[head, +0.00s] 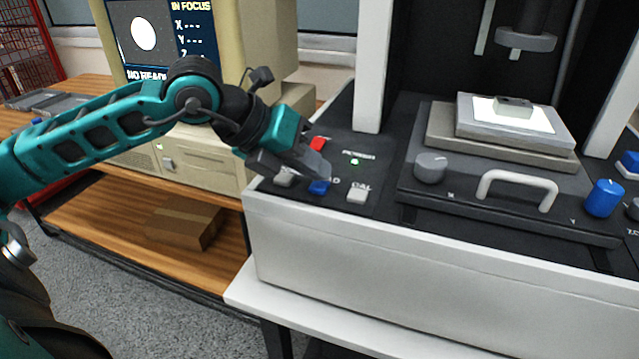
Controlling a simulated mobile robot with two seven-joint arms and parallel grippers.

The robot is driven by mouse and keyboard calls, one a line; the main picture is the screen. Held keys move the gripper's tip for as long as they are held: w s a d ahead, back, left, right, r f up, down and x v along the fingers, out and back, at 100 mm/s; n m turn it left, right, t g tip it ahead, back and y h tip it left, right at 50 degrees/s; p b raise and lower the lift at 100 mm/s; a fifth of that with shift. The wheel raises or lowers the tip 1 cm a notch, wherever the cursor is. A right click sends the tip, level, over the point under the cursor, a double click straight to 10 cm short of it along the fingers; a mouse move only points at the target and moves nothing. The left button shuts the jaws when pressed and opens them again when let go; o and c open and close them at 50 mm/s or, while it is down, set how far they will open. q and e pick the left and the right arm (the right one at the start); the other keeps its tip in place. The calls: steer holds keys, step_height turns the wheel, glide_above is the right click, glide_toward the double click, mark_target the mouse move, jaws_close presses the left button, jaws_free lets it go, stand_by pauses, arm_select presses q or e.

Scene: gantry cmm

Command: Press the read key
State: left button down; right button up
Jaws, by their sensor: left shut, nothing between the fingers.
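A blue key (319,187) sits on the machine's dark control panel, with a mostly hidden label beside it of which only the end, seemingly "D", shows. My left gripper (318,172) is shut and empty, with its fingertips right at the blue key, covering part of it. I cannot tell whether they touch it. The screen (143,35) at the upper left reads "IN FOCUS", has dashes after X and Y, and a partly hidden line starting "NO READ". My right gripper is not in view.
Near the fingers are a red key (318,143), a pale key (284,177) and a pale key labelled CAL (357,192). A green power light (355,162) is lit. To the right are a grey knob (431,167), a handle (518,182) and a blue knob (603,198).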

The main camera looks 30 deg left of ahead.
mark_target(313, 186)
arm_select(q)
steer(key=shift+f+b, duration=0.4)
steer(key=shift+b, duration=0.05)
stand_by(0.3)
steer(key=shift+r, duration=0.1)
steer(key=shift+r+p, duration=0.45)
steer(key=shift+r, duration=0.3)
steer(key=shift+r+p, duration=1.9)
steer(key=shift+r, duration=0.65)
